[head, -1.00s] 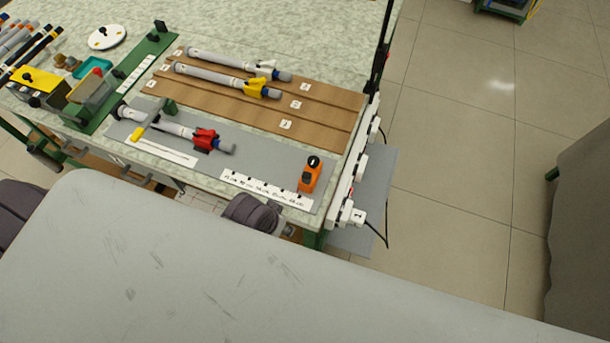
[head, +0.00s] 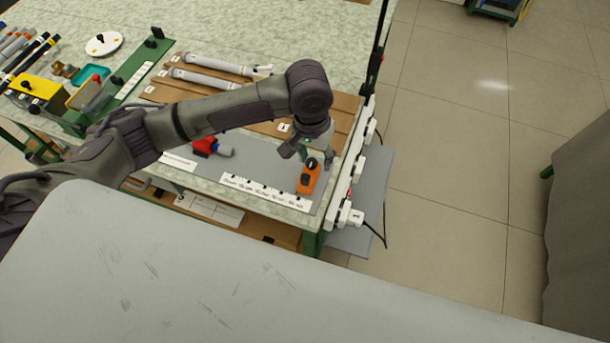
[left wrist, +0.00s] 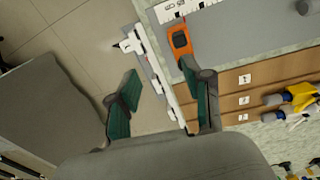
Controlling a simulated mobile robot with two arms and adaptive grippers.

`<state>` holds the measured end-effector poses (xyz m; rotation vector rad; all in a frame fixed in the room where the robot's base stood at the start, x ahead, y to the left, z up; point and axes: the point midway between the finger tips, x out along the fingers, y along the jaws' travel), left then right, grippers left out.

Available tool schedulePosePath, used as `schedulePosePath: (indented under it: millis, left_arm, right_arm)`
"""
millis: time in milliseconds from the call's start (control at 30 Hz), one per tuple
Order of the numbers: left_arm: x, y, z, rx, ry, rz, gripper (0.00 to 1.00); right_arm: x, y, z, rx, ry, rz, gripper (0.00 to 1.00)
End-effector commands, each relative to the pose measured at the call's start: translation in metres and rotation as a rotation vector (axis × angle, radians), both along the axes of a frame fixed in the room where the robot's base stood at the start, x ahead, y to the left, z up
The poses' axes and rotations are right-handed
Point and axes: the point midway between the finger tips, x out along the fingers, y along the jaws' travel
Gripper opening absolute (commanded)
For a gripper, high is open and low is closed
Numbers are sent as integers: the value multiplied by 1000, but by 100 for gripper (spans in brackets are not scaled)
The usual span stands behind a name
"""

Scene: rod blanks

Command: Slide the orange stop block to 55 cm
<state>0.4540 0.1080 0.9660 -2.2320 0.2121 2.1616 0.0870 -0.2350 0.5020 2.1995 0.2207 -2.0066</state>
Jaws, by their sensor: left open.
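The orange stop block (head: 308,180) with a black knob sits near the right end of the grey plate (head: 262,176), beside the white scale strip (head: 258,190). My left gripper (head: 307,155) is just behind and above the block, pointing down. In the left wrist view the gripper (left wrist: 160,95) is open with green pads apart and nothing between them. There the orange block (left wrist: 180,42) lies beyond the right finger, close to the scale strip (left wrist: 182,8). The scale's numbers are too small to read. My right gripper is not in view.
White boxes with cables (head: 352,190) line the table's right edge. Brown grooved boards (head: 340,105) with grey rods (head: 205,80) lie behind the plate. A red clamp (head: 205,146) sits on the plate, partly under my arm.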

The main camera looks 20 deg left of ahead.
Motion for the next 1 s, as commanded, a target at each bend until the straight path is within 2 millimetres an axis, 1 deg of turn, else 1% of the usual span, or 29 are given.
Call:
schedulePosePath:
  millis: [33, 167, 267, 333, 467, 600, 800, 900, 1000]
  left_arm:
    - [6, 11, 8, 33, 6, 29, 50]
    - [9, 24, 15, 73, 29, 74, 50]
    - [9, 26, 13, 82, 36, 86, 50]
    - [9, 26, 6, 81, 37, 87, 50]
    - [8, 26, -16, 82, 38, 85, 50]
    - [8, 25, -47, 81, 38, 84, 50]
    - [8, 25, -87, 80, 35, 83, 50]
    - [9, 25, -103, 80, 34, 82, 50]
    - [9, 25, -113, 78, 33, 82, 50]
  right_arm:
    - [0, 0, 0, 0, 0, 0, 40]
    - [0, 0, 0, 0, 0, 0, 40]
    - [0, 0, 1, 0, 0, 0, 40]
    - [0, 0, 3, 0, 0, 0, 40]
    - [0, 0, 6, 0, 0, 0, 40]
    - [0, 0, 11, 0, 0, 0, 40]
    - [-1, 0, 15, 0, 1, 0, 40]
    - [-1, 0, 16, 0, 1, 0, 40]
    - [-1, 0, 17, 0, 1, 0, 40]
